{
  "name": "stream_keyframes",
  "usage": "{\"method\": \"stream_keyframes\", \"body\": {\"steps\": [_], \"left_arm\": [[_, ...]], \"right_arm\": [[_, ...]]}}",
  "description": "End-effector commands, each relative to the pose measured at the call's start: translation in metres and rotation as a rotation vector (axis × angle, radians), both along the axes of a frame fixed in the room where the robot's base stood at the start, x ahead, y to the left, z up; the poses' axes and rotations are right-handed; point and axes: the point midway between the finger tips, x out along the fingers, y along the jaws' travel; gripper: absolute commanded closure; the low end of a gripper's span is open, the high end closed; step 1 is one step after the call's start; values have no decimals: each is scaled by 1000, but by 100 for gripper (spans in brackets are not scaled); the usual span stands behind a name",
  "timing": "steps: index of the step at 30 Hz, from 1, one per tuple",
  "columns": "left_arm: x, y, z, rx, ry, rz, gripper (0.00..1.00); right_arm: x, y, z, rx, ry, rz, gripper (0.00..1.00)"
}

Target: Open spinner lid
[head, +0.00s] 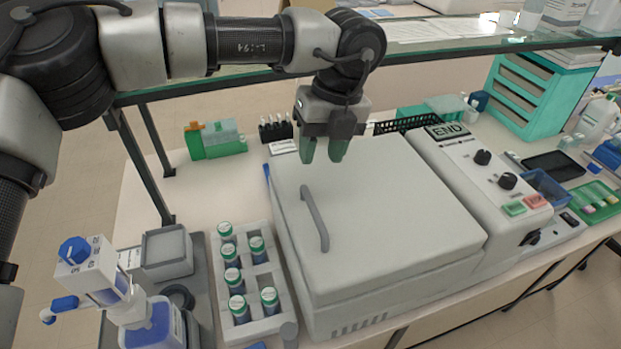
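The spinner (480,172) is a white box-shaped machine in the middle of the bench. Its flat white lid (400,210) is down. A grey bar handle (315,218) stands on the left part of the lid. The control panel on the right has black knobs, green and red buttons and a display reading "END". My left gripper (324,150) points down over the back left part of the lid, behind the handle and apart from it. Its two greenish fingers have a small gap between them and hold nothing visible. My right gripper is not in view.
A white rack (272,328) of several green-capped tubes stands close left of the spinner. A dispenser bottle (152,325) is at the front left. A green box (217,140) sits behind. A glass shelf (430,52) crosses above the bench's back.

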Motion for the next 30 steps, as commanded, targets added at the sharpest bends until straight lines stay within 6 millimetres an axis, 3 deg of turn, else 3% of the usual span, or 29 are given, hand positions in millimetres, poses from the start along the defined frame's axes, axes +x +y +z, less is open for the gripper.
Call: {"method": "stream_keyframes", "body": {"steps": [3,7,12,18,26,30], "left_arm": [[-2,5,-19,2,5,0,60],[-3,10,-44,1,4,2,60],[-5,15,-71,0,4,3,60],[-5,17,-86,-1,1,2,60],[-5,18,-89,-2,0,2,60],[-5,17,-88,-2,0,2,78]], "right_arm": [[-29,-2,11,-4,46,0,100],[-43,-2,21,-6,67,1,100],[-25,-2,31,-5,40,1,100],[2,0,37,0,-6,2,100],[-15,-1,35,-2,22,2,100],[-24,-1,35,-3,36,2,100]]}}
